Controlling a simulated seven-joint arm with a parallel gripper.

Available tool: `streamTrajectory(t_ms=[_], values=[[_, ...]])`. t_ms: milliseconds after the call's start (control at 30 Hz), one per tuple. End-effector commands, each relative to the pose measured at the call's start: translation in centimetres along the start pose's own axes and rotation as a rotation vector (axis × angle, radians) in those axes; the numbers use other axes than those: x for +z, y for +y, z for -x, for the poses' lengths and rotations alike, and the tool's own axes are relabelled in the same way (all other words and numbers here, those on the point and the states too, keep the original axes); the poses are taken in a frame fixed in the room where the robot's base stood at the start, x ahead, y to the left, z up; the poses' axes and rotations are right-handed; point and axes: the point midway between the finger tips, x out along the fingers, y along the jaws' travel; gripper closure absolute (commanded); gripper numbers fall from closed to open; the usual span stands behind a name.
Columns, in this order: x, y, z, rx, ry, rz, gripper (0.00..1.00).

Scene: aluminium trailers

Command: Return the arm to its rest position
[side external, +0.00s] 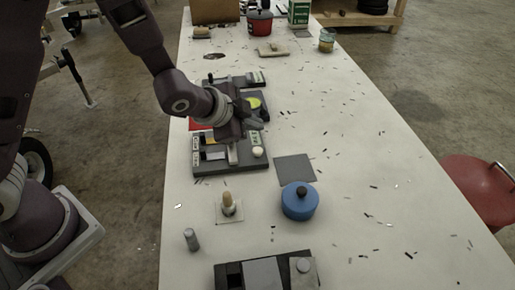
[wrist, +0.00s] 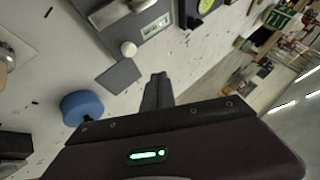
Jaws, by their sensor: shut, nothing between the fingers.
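My arm reaches from the left over the white table (side external: 370,210) in the side external view. My gripper (side external: 262,124) is above the dark grey device panel with a white knob. In the wrist view my gripper (wrist: 158,78) shows its fingers together, with nothing between them. It is apart from the blue round pot in that view. Part of the panel is hidden behind my wrist in the side external view.
The dark panel (side external: 230,168), a grey square plate (side external: 294,169), the blue pot (side external: 299,205), a wooden peg on a small base (side external: 229,207) and a grey cylinder (side external: 191,239) stand nearby. A red pot (side external: 260,24) is at the far end. The table's right side is mostly clear.

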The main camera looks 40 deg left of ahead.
Motion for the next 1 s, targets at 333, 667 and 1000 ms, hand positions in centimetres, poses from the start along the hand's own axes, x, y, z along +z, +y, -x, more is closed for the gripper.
streamTrajectory(t_ms=[333,667,1000], values=[[0.5,-3.9,6.4,-0.006,-0.064,0.237,1.0],[7.0,-1.5,28.4,0.032,-0.257,0.799,1.0],[9.7,2.9,33.3,0.028,-0.335,0.913,1.0]])
